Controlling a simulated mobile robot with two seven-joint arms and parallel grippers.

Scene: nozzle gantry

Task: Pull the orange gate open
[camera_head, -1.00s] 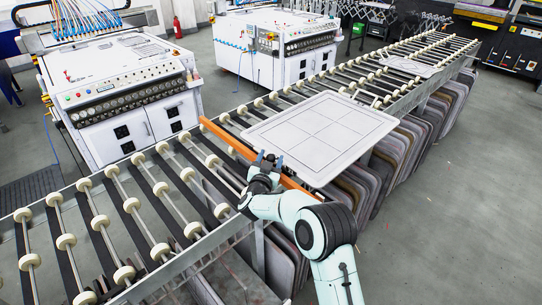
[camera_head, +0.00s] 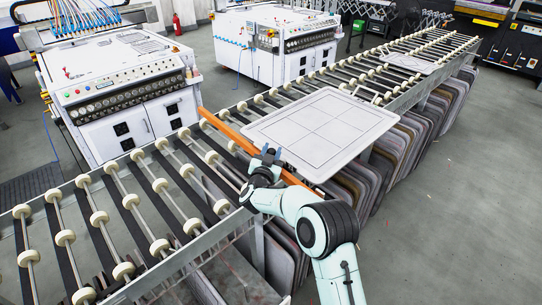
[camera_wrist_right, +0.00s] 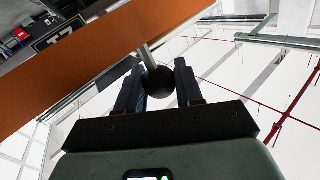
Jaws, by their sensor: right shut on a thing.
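The orange gate (camera_head: 230,138) is a long bar lying across the roller conveyor, just left of the white panel. In the right wrist view the gate's orange face (camera_wrist_right: 110,60) fills the upper left, with a dark knob (camera_wrist_right: 158,80) on a short metal stem. My right gripper (camera_head: 268,155) is at the gate's near part; in the wrist view its two fingers (camera_wrist_right: 160,88) stand either side of the knob and are shut on it. The gate's stretch behind my right wrist is hidden. My left gripper is not in view.
A white marked panel (camera_head: 320,128) lies on the conveyor rollers right beside the gate. The conveyor (camera_head: 145,205) runs from lower left to upper right. White machines (camera_head: 120,85) stand behind it. Dark panels (camera_head: 410,140) are stacked underneath. The floor at right (camera_head: 470,200) is clear.

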